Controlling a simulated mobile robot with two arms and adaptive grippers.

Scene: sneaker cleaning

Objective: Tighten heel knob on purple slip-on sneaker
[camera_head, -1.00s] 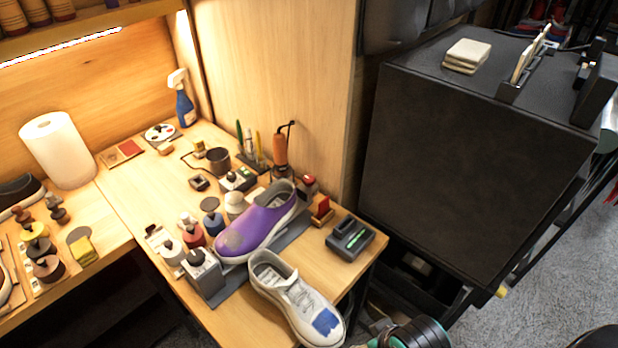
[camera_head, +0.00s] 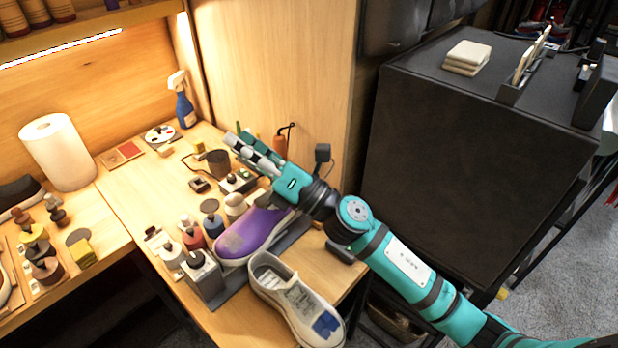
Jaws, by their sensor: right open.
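The purple slip-on sneaker (camera_head: 243,235) lies on a dark holder (camera_head: 293,232) on the wooden bench, its toe toward the lower left. My right gripper (camera_head: 240,146) is open and empty, above the bench beyond the shoe's heel end. The red-topped knob area at the heel is hidden behind the arm. My left gripper is not in view.
A white sneaker (camera_head: 294,300) with a blue patch lies at the bench's front edge. Several small bottles (camera_head: 194,240) stand left of the purple shoe. A black cabinet (camera_head: 470,165) is at right.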

